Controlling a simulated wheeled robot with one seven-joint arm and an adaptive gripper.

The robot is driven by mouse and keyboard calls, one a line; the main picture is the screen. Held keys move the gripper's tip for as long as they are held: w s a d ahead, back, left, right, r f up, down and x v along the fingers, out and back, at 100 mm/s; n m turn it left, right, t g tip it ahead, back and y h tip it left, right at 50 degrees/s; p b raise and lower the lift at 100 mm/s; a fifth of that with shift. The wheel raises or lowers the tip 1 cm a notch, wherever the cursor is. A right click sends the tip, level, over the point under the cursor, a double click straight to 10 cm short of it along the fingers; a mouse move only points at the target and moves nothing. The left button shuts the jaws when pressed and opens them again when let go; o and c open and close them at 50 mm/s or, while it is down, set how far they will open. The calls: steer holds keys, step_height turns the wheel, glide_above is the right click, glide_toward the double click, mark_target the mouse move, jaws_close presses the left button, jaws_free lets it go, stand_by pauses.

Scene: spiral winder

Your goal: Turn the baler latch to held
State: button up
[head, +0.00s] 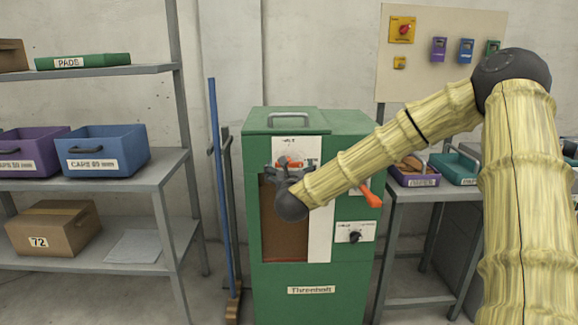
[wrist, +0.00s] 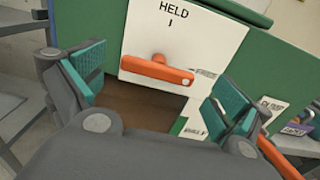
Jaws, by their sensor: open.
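The green baler (head: 262,225) stands in the middle of the head view. Its orange latch handle (wrist: 157,70) is on a white plate (wrist: 205,35) on the front. The handle lies crosswise, slightly tilted, below the word HELD and a short mark. In the head view the latch (head: 289,161) shows only partly behind my gripper (head: 283,172). In the wrist view my gripper (wrist: 161,76) is open, with one teal-padded finger on each side of the handle. I see no contact; the exact distance to the handle is unclear.
A second orange lever (head: 370,195) sticks out on the baler's right, above a black knob (head: 355,237). A dark opening (head: 283,235) is below the latch. A blue pole (head: 215,150) and shelving (head: 165,182) stand left; a table with trays (head: 415,180) stands right.

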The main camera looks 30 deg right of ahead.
steer(key=shift+x, duration=1.9)
steer(key=c, duration=0.9)
